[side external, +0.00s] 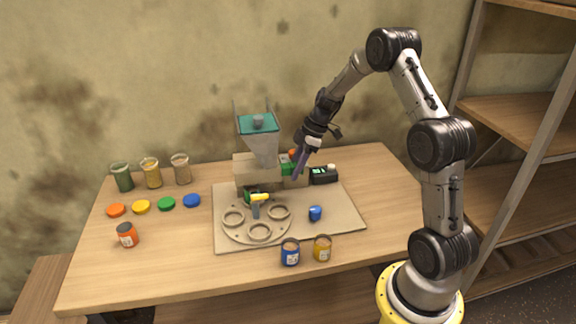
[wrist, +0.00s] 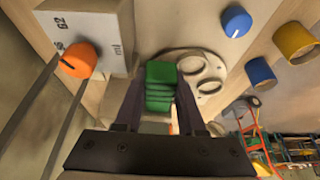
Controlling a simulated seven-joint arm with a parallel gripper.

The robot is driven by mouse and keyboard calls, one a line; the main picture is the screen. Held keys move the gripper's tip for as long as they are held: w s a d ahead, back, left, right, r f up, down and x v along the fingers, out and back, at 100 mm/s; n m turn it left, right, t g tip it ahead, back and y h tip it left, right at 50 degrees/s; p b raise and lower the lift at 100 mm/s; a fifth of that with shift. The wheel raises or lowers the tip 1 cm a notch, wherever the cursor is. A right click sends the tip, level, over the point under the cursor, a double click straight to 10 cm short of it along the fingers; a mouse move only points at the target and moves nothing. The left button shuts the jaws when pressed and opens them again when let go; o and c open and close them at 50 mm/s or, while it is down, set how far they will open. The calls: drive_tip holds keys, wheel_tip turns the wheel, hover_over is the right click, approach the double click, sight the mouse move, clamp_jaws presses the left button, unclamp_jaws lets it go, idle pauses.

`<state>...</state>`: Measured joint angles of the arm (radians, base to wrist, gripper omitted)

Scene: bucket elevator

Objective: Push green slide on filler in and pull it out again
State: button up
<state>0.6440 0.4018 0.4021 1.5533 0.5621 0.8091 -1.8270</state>
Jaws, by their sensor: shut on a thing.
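The filler (side external: 262,150) stands at the back of the board, with a teal-topped hopper above a beige body. Its green slide (side external: 287,169) sticks out on the right side of the body. My gripper (side external: 299,169) reaches down to the slide from the upper right. In the wrist view, the ridged green slide (wrist: 160,86) lies between my two dark fingers, and my gripper (wrist: 158,112) is shut on it. The exact contact at the fingertips is partly hidden.
An orange knob (wrist: 79,60) on a marked white box is close to my left finger in the wrist view. A black device (side external: 324,176) stands right of the slide. A round holder plate (side external: 257,222) lies in front. Jars and coloured lids stand at the left.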

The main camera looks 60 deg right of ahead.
drive_tip(key=shift+s+d, duration=1.55)
drive_tip(key=shift+d, duration=0.05)
drive_tip(key=shift+w+a, duration=0.1)
idle(0.9)
drive_tip(key=o, duration=0.9)
drive_tip(key=shift+o, duration=0.2)
drive_tip(key=shift+r, duration=0.1)
drive_tip(key=w+a+r+v, duration=0.1)
drive_tip(key=v, duration=1)
drive_tip(key=shift+a, duration=0.2)
drive_tip(key=shift+w+r, duration=0.1)
drive_tip(key=shift+w, duration=0.05)
